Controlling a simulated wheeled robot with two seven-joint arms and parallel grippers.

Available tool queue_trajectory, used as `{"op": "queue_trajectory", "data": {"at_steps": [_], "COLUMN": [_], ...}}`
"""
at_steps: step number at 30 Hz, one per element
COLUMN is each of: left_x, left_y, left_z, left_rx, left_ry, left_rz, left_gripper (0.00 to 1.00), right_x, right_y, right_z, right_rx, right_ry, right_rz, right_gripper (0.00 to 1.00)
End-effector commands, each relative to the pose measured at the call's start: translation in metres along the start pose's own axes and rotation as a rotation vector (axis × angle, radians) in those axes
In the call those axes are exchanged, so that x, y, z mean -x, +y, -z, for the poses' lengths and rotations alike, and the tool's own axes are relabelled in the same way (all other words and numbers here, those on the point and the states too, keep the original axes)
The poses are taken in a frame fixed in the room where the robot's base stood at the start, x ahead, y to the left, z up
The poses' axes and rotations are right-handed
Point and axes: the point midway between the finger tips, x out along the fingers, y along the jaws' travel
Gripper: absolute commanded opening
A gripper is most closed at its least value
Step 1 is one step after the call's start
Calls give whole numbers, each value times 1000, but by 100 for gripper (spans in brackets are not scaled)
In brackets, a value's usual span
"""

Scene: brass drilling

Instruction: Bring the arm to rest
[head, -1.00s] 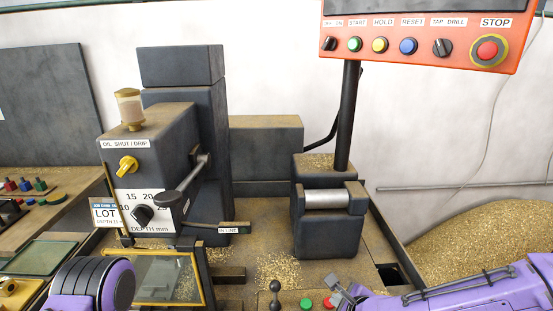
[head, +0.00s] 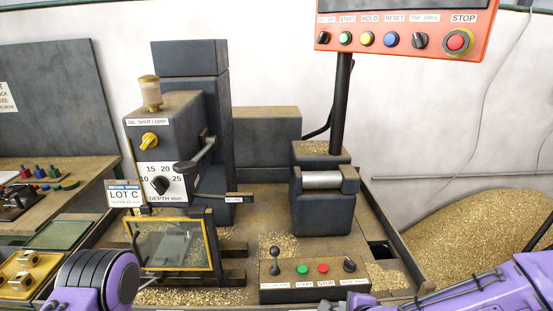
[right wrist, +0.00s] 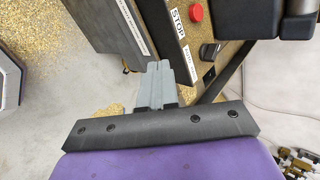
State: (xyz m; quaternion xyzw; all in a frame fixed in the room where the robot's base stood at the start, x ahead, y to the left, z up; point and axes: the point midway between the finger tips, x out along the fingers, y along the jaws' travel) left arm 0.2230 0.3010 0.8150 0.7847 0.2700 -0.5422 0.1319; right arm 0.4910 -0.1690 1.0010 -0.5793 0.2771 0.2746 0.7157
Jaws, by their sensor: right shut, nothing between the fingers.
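My right arm (head: 490,280), purple, comes in from the lower right of the head view. Its right gripper (head: 364,302) shows only in part at the bottom edge, in front of the small control box. In the right wrist view the grey fingers (right wrist: 158,72) are together with nothing between them. They point toward the side of the box with the STOP label (right wrist: 178,18); I cannot tell the gap, but no contact shows. My left arm (head: 95,280) shows at the lower left; its gripper is out of view.
The control box (head: 315,278) has a lever, green and red buttons and a knob. A yellow-framed clear guard (head: 178,245) stands left of it. A vise-like block (head: 323,200) stands behind. An orange panel (head: 405,36) hangs at upper right. Brass chips (head: 480,235) pile up at right.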

Motion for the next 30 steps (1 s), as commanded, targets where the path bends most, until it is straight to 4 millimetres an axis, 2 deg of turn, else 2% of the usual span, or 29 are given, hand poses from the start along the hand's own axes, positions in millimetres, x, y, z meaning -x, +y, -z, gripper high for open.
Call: {"op": "queue_trajectory", "data": {"at_steps": [1, 5, 8, 11, 15, 18, 19, 21, 24, 30], "left_x": [-7, -17, -30, -47, -84, -105, -110, -118, -121, -118], "left_y": [0, 1, 2, 4, 7, 9, 10, 10, 10, 10], "left_z": [-3, -7, -13, -20, -35, -44, -46, -49, -50, -49], "left_rx": [0, 0, 0, 0, 0, 0, 0, 0, 0, 0], "left_ry": [0, -1, -1, -1, -1, -1, -1, -1, -1, -1], "left_rz": [0, 0, 1, 1, 1, 1, 1, 1, 1, 0], "left_gripper": [43, 43, 43, 43, 43, 43, 43, 43, 43, 43], "right_x": [-7, -20, -31, -40, -46, -40, -38, -34, -30, -27], "right_y": [18, 63, 110, 166, 273, 332, 345, 367, 383, 382], "right_z": [8, 31, 55, 85, 146, 183, 191, 204, 208, 207], "right_rx": [64, 250, 415, 613, 955, 1118, 1150, 1202, 1224, 1219], "right_ry": [18, 72, 110, 143, 167, 157, 153, 143, 126, 124], "right_rz": [-17, -68, -130, -214, -396, -514, -544, -597, -629, -633], "right_gripper": [0, 0, 0, 0, 0, 0, 0, 0, 0, 0]}}
